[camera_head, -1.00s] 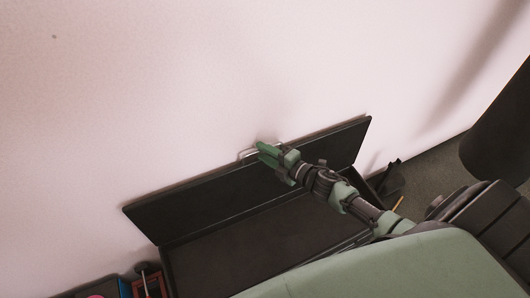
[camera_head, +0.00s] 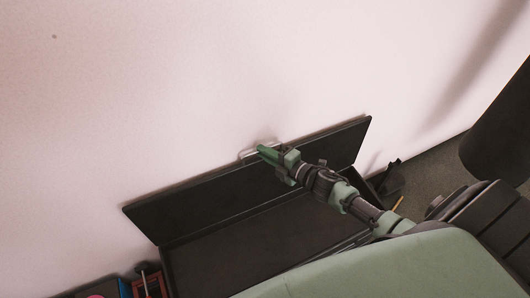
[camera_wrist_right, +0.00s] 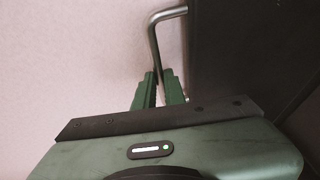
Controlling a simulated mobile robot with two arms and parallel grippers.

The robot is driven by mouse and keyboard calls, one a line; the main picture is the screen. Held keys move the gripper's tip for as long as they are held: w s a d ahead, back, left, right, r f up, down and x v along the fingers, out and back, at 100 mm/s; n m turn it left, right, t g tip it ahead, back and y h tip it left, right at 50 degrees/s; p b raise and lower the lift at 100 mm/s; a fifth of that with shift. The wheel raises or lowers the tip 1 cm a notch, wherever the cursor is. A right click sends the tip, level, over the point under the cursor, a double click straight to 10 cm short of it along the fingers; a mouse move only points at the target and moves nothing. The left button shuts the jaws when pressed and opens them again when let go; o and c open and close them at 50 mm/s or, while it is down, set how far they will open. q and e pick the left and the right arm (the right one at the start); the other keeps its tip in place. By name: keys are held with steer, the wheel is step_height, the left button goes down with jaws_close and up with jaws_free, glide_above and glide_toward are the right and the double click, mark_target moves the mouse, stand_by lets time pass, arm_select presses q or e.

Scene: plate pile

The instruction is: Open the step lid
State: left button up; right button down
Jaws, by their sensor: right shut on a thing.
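The black step lid (camera_head: 215,195) stands raised, almost upright, close to the pale wall. The dark step box (camera_head: 255,245) lies open below it. A metal handle (camera_head: 250,154) sits at the lid's top edge; its bent bar (camera_wrist_right: 154,40) shows in the right wrist view, running down to my fingers. My right gripper (camera_head: 264,150) is at this handle, with its green fingers shut on the bar. In the right wrist view the fingertips (camera_wrist_right: 160,78) lie on either side of the bar's lower end. My left gripper is not in view.
The wall (camera_head: 200,80) is right behind the lid. Small colored items and a red box (camera_head: 150,285) stand at the lower left. A dark object (camera_head: 392,178) sits on the floor right of the box. A large dark shape (camera_head: 500,125) stands at the right edge.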

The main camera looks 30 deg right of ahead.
stand_by(0.7)
steer(key=s+f+t+b, duration=0.1)
steer(key=s+b, duration=0.2)
steer(key=s, duration=0.5)
steer(key=shift+s+a+f, duration=0.2)
steer(key=shift+a+f, duration=0.05)
